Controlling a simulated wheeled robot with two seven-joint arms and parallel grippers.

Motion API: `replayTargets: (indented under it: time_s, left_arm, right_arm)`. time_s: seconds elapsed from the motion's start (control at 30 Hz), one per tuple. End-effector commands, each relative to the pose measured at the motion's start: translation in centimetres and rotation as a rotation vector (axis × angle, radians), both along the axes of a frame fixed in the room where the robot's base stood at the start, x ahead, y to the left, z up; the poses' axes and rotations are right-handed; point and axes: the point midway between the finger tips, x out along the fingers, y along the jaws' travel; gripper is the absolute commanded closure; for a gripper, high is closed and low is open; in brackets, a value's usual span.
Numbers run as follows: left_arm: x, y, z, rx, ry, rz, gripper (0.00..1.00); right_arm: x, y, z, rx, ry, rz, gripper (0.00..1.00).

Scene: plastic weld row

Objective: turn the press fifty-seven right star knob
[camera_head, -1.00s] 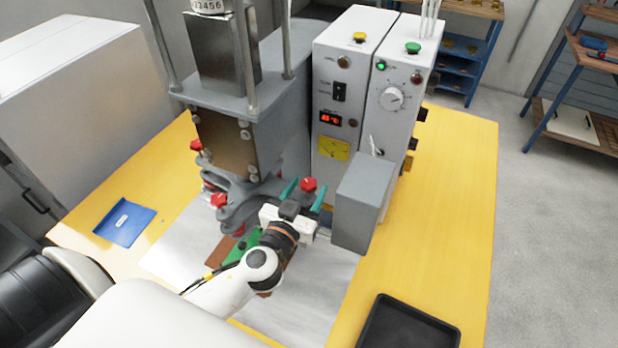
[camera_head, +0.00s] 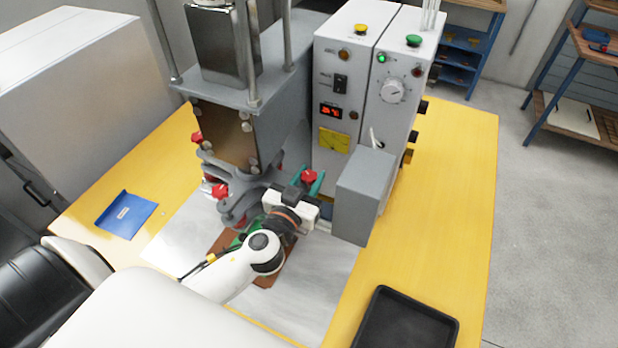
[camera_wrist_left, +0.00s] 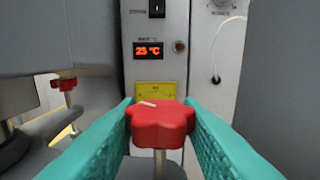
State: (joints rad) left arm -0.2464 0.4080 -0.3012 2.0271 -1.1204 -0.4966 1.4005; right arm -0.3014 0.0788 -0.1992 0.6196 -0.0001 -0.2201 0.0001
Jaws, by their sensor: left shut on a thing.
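The red star knob (camera_head: 308,176) stands on the right front of the grey press (camera_head: 270,120). In the left wrist view the knob (camera_wrist_left: 160,124) fills the lower middle, with a short pale mark on its top and a metal stem below. My left gripper (camera_head: 307,181) reaches it from the front. Its teal fingers lie along both sides of the knob and are shut on it. The fingers also show in the left wrist view (camera_wrist_left: 160,130). My right gripper is not in view.
Another red knob (camera_head: 220,191) sits at the press's left front, and one (camera_head: 197,137) behind it. A grey box (camera_head: 364,196) stands close right of my gripper, before the control cabinet (camera_head: 335,140).

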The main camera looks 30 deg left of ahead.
Motion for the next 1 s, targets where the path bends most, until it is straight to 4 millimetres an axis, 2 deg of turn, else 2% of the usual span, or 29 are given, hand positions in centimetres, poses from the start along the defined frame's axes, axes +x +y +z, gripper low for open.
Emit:
replayTargets:
  time_s: [0.33, 0.7, 1.0]
  left_arm:
    - [0.0, 0.1, -0.1, 0.003, -0.002, -0.209, 0.9]
    - [0.0, 0.2, 0.2, 0.003, 0.0, -0.469, 0.9]
    - [0.1, 0.1, 0.1, 0.001, 0.0, -0.581, 0.9]
  right_arm:
    - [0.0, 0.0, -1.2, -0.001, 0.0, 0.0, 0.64]
    - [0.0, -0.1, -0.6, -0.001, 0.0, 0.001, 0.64]
    - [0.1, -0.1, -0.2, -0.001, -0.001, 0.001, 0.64]
